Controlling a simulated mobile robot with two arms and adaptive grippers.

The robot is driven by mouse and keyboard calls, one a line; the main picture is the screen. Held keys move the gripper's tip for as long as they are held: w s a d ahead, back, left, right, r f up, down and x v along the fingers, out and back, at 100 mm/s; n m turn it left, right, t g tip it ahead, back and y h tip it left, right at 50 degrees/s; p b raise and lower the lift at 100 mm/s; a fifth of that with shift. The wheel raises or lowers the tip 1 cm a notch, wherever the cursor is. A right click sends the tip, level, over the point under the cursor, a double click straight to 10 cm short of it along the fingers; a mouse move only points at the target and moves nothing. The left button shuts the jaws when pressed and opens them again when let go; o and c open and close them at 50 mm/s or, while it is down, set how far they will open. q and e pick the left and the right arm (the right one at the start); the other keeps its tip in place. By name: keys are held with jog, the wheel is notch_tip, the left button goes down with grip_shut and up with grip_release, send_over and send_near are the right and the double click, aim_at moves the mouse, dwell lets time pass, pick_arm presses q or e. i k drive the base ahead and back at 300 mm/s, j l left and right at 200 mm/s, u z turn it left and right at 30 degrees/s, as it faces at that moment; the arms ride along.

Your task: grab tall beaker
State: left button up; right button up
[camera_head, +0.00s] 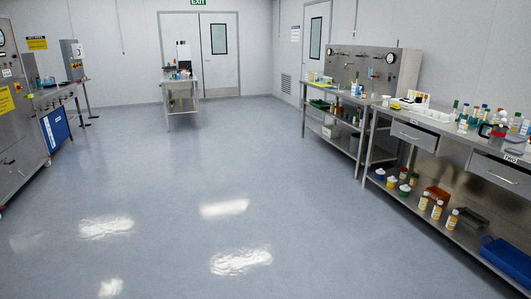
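I cannot pick out a tall beaker for certain at this distance. Small bottles and glassware (466,117) stand in a cluster on the steel bench (420,135) at the right. A dark-and-red vessel (497,132) stands near them, close to the right edge of the picture. More small items (181,74) stand on a table (196,88) at the back, too small to tell apart. Neither of my grippers is in view.
The grey floor (190,180) is open in the middle. A steel machine (17,125) stands at the left. The right bench's lower shelf holds bottles (437,209) and a blue tray (508,259). A panel with gauges (372,70) stands behind another bench.

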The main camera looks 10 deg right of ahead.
aim_at(464, 124)
jog(key=i+l+z, duration=0.25)
jog(key=i+z, duration=0.2)
jog(key=i, duration=0.3)
jog(key=i+z, duration=0.45)
jog(key=i, duration=0.25)
jog(key=i+j+z, duration=0.35)
jog(key=i+z, duration=0.15)
jog(key=i, duration=0.2)
